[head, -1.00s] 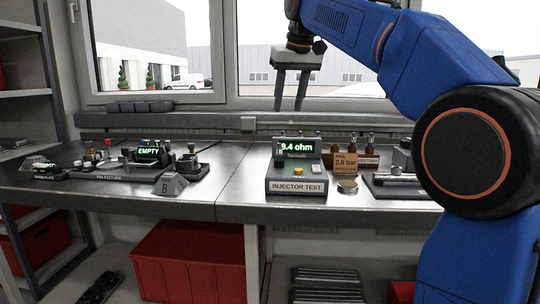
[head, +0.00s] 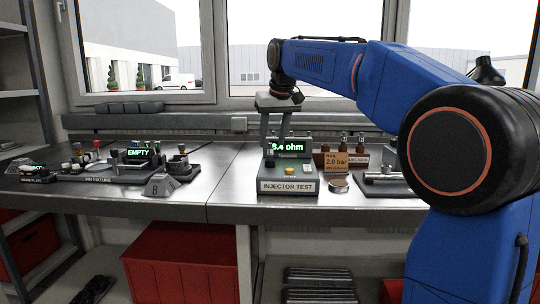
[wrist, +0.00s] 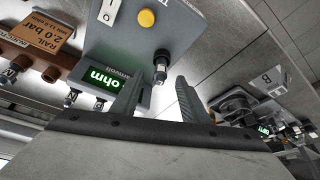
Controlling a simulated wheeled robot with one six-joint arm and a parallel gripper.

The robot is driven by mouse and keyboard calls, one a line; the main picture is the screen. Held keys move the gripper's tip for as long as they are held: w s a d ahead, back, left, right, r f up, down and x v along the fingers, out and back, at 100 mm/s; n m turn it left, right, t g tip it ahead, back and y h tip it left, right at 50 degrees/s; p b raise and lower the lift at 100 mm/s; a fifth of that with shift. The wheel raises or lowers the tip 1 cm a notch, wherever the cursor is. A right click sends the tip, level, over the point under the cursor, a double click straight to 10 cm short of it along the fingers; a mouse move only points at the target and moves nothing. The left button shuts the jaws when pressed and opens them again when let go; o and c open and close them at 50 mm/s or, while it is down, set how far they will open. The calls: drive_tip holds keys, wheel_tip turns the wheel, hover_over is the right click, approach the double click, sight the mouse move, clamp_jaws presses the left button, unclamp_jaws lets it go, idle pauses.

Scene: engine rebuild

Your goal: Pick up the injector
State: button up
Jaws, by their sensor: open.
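In the wrist view an injector (wrist: 161,68) with a dark body and a pale label stands at the edge of the injector test box (wrist: 185,30). My gripper (wrist: 159,78) is open, its two fingertips near this injector, one to each side in the picture; I cannot tell the depth gap. In the head view my gripper (head: 273,147) points down over the left side of the test box (head: 291,186), and its fingers partly cover the box. The display reads about 8.4 ohm. Other injectors (head: 343,142) stand in a brown rack to the right.
An orange sign (head: 336,162) reading rail 2.0 bar stands before the rack, with a small round dish (head: 338,184) in front. Bare bench (head: 228,180) lies between.

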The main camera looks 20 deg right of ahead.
sight(271, 144)
drive_tip(key=x, duration=0.4)
drive_tip(key=shift+w+f, duration=0.25)
drive_tip(key=shift+f, duration=0.1)
clamp_jaws()
